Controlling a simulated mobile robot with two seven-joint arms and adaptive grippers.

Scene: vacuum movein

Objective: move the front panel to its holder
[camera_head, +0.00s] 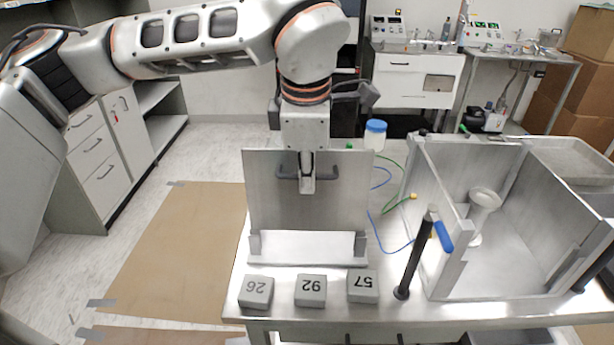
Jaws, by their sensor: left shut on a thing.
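The front panel (268,200) is a flat grey metal plate with a dark bar handle (324,174). It stands upright at the middle of the camera_head view. My left gripper (307,184) comes down from above and is shut on the handle. The holder (308,250) is a pale base with a short upright post at each end. The panel's lower edge is at the posts; I cannot tell whether it rests in the holder or hangs just above it. The vacuum chamber (490,245) stands at the right with its front open. My right gripper is out of view.
Numbered blocks (311,290) lie along the table's front edge. A blue-lidded jar (375,135) and blue and green cables (392,195) are behind and right of the panel.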

